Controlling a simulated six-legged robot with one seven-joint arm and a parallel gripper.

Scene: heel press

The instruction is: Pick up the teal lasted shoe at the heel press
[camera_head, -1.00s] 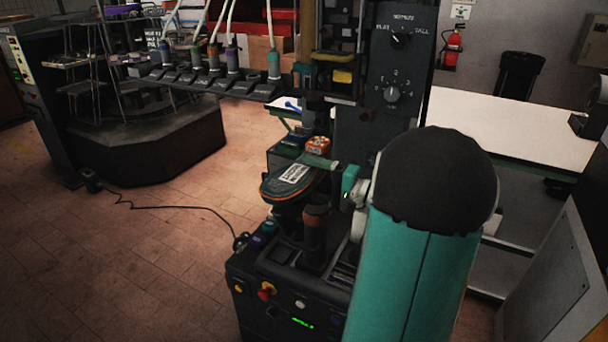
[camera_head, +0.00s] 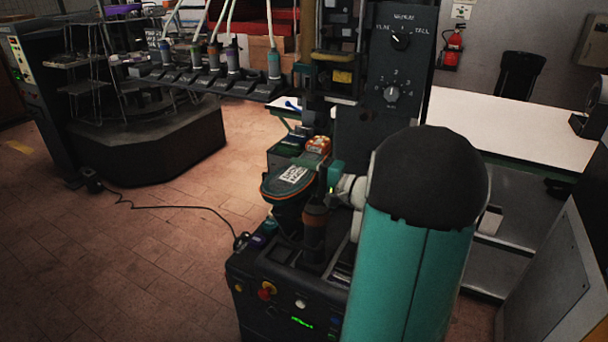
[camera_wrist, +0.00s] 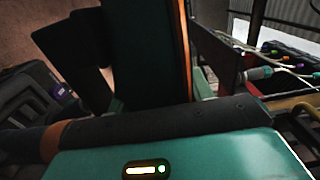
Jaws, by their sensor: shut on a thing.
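The teal lasted shoe (camera_head: 276,186) is sole up over the heel press (camera_head: 262,262), with an orange rim and a white label on its sole. My gripper (camera_head: 324,181) is at its right side in the head view and is shut on it. The jaws' contact is too small to see there. In the wrist view, the shoe (camera_wrist: 150,60) stands large and close as a teal face with an orange-edged sole, just beyond the dark bar of my gripper. Whether the shoe still touches the press is hidden.
The press's knob panel (camera_head: 400,60) rises behind. A rack of hanging tools (camera_head: 220,82) is at the back left. A white table (camera_head: 510,130) lies at right. The floor at left is mostly clear, with a cable.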

